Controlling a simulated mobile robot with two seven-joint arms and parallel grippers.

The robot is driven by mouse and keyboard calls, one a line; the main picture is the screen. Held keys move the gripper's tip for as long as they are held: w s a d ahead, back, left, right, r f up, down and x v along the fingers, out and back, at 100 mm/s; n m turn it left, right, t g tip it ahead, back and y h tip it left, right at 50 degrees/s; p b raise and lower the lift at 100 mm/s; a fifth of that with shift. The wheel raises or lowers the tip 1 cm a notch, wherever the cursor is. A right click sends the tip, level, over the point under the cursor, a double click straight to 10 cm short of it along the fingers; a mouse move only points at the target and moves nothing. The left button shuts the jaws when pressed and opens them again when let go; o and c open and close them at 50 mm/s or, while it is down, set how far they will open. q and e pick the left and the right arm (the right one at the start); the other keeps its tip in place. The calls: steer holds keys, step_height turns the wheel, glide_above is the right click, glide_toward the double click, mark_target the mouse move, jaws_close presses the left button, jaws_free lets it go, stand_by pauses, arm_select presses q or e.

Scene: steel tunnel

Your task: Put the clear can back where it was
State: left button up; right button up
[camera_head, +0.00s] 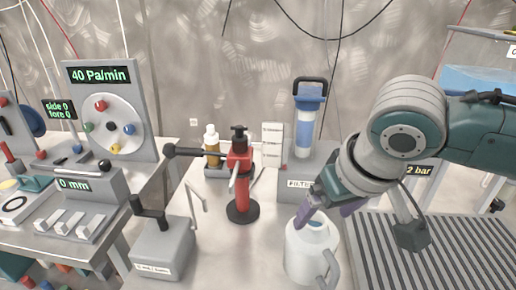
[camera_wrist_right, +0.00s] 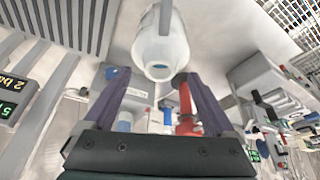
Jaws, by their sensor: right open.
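The clear can (camera_head: 306,262), whitish and see-through with a side handle, stands upright on the grey bench in front of the filter unit. Its mouth faces up, and something blue shows inside it. My right gripper (camera_head: 330,210) is over the can's top rim, fingers pointing down. In the right wrist view the can (camera_wrist_right: 160,42) lies just beyond the two spread fingers (camera_wrist_right: 152,78), with nothing held between them. I cannot tell whether a finger touches the rim. My left gripper is not in view.
A red stand (camera_head: 241,190) with a black base is left of the can. A blue-topped filter (camera_head: 305,125) stands behind it. A ribbed grey plate (camera_head: 430,255) lies to the right. A grey box (camera_head: 160,250) sits at the front left. Bare bench lies between the box and the can.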

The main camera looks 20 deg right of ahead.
steer(key=p+v, duration=0.2)
steer(key=v, duration=0.6)
steer(key=s+a+f+n+y, duration=0.2)
steer(key=s+a+n, duration=0.1)
steer(key=s+a, duration=0.4)
steer(key=s+d+f+h, duration=0.1)
steer(key=s, duration=0.7)
steer(key=shift+s+d+f+n+g, duration=0.15)
steer(key=shift+d+n+g, duration=0.1)
steer(key=shift+n+g, duration=0.15)
